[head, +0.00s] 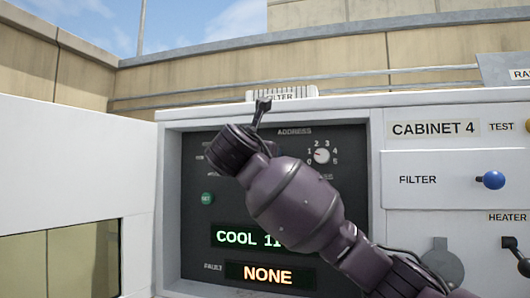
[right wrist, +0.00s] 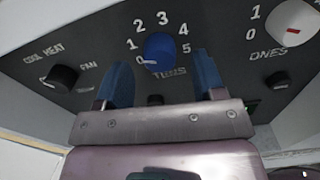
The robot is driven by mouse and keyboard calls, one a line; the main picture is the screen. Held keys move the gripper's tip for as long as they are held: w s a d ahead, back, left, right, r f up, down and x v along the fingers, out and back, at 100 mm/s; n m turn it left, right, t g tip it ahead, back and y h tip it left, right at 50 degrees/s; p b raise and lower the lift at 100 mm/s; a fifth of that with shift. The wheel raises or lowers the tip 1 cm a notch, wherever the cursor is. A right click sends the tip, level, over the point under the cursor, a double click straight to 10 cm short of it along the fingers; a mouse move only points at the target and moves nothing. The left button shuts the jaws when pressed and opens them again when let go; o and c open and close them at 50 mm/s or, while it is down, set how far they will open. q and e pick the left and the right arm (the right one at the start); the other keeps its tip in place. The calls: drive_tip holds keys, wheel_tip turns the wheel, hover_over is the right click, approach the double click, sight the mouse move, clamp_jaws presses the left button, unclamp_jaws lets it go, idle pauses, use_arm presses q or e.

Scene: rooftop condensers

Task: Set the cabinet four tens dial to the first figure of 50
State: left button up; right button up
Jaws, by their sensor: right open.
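The tens dial (right wrist: 160,47) is a blue knob on the dark panel in the right wrist view. Figures 0 to 5 run around it, and its white mark points lower left, toward the 0. My right gripper (right wrist: 161,62) is open, with one blue finger on each side of the dial and in front of it. I cannot tell whether the fingers touch it. In the head view my right arm hides the tens dial and the fingers. My left gripper is not in view.
The ones dial (head: 321,156) is pale; its red mark shows in the right wrist view (right wrist: 294,31). A cool/heat knob (right wrist: 62,78) sits left of the tens dial. The green display (head: 232,237) reads COOL, its number partly hidden; the fault display (head: 268,275) reads NONE. A blue filter knob (head: 493,180) projects right.

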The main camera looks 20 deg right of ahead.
drive_tip(key=shift+p+x, duration=0.3)
drive_tip(key=shift+x, duration=1.05)
drive_tip(key=c, duration=0.9)
